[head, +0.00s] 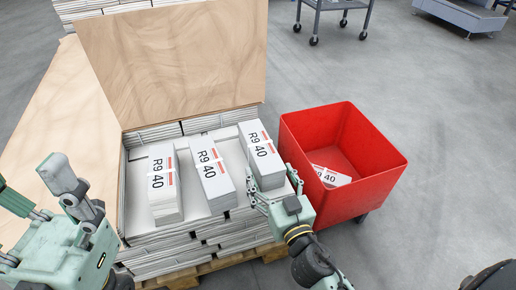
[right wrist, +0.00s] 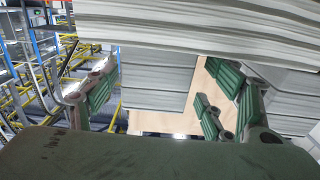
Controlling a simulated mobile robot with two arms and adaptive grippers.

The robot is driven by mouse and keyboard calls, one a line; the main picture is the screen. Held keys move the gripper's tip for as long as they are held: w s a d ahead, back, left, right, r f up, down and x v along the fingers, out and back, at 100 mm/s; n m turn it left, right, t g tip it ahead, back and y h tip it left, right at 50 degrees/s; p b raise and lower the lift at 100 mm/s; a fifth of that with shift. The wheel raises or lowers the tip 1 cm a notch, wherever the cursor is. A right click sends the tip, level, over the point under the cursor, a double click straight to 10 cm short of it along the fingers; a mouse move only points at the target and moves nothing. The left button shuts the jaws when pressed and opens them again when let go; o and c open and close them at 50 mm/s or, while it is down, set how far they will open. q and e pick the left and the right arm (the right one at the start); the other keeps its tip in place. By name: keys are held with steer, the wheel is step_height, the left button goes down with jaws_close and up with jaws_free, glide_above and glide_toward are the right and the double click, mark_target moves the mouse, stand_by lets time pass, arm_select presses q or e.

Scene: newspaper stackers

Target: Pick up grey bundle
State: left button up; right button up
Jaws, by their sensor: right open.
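Three grey bundles with white tops marked "R9 40" lie in a row on the stack (head: 165,243) in the head view: left (head: 163,190), middle (head: 212,180) and right (head: 262,150). My right gripper (head: 272,189) is open at the near end of the right bundle, its fingers apart near that bundle's lower edge. In the right wrist view a layered paper bundle (right wrist: 200,30) fills the top, close above the open fingers (right wrist: 162,92). Contact cannot be told. My left gripper (head: 38,190) is open and empty at the left, away from the bundles.
A red bin (head: 375,190) stands right of the stack with one bundle (head: 332,176) inside. A wooden board (head: 175,65) stands upright behind the bundles. A pallet (head: 215,266) lies under the stack.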

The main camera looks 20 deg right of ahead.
mark_target(263, 155)
steer(key=shift+w+r, duration=0.1)
steer(key=shift+w, duration=0.8)
steer(key=shift+w+d, duration=0.1)
steer(key=shift+w, duration=2.55)
steer(key=shift+c, duration=0.5)
steer(key=c, duration=1.7)
jaws_close()
steer(key=shift+r, duration=0.25)
